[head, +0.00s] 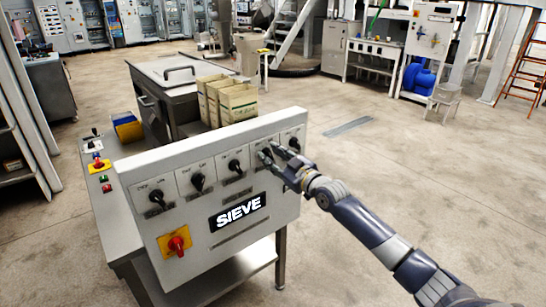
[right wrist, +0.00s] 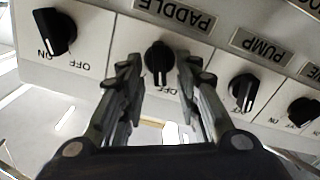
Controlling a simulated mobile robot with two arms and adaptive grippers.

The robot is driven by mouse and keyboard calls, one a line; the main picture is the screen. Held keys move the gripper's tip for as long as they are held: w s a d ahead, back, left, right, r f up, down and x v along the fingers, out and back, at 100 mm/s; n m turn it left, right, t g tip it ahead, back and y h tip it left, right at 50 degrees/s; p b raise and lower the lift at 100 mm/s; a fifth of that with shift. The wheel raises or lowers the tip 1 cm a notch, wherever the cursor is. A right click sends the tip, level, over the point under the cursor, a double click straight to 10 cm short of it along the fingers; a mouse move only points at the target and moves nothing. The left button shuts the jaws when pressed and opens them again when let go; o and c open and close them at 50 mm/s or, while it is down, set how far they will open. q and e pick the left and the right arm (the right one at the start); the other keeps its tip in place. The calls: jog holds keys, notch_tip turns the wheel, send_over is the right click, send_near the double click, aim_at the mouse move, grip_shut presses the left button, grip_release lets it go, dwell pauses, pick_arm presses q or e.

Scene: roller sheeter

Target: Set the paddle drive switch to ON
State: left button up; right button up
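The paddle drive switch is a black rotary knob (right wrist: 160,60) on the white control panel (head: 150,228). The right wrist view shows it upside down, beside the PADDLE label. Its white mark points about straight down in that view, near the word OFF; the ON word is hidden behind a finger, so I cannot tell its exact setting. My right gripper (right wrist: 159,66) is open, one finger on each side of the knob with small gaps. In the head view the right gripper (head: 269,154) covers much of this switch, fourth from the left. My left gripper is not in view.
The pump knob (right wrist: 243,92) and another knob (right wrist: 54,32) sit close on either side. A red and yellow rotary switch (head: 177,243) and a lit SIEVE sign (head: 238,211) are lower on the panel. Cartons (head: 237,102) stand behind it. The floor to the right is open.

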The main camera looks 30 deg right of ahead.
grip_shut()
jog(key=m, duration=0.8)
jog(key=shift+d+m, duration=0.4)
dwell(0.6)
grip_release()
